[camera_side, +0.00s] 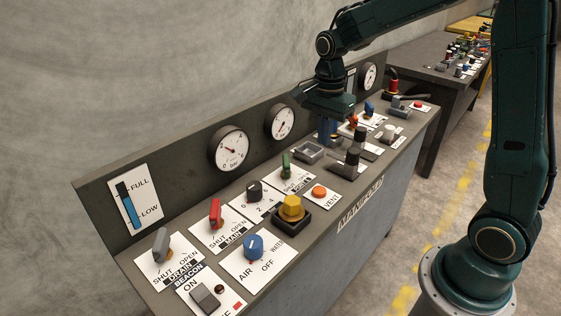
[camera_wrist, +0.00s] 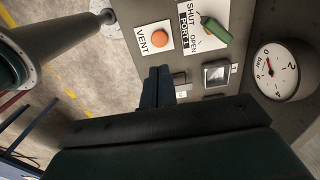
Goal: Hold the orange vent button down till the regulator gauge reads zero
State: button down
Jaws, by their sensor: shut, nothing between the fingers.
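The orange vent button (camera_side: 318,191) sits on a white plate marked VENT on the sloping panel. It also shows in the wrist view (camera_wrist: 163,38), uncovered. My gripper (camera_side: 327,143) points down over the panel, farther along it than the button and apart from it. Its blue fingers (camera_wrist: 159,70) are together with nothing between them. Round bar gauges stand on the back board: a near one (camera_side: 229,148), a middle one (camera_side: 281,122) and a far one (camera_side: 369,76). One gauge (camera_wrist: 283,70) shows in the wrist view. I cannot tell which is the regulator's, nor read its needle surely.
A green lever (camera_side: 286,164) and a square recessed fitting (camera_side: 308,152) lie close to the button. A second bench (camera_side: 440,60) stands behind.

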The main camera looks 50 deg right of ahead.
aim_at(320, 190)
notch_tip(320, 190, down, 14)
dwell(1.0)
dwell(0.3)
jog(key=shift+s+f, duration=0.15)
jog(key=shift+f, duration=1.05)
jog(key=shift+r, duration=0.1)
notch_tip(320, 190, up, 15)
jog(key=shift+w, duration=0.25)
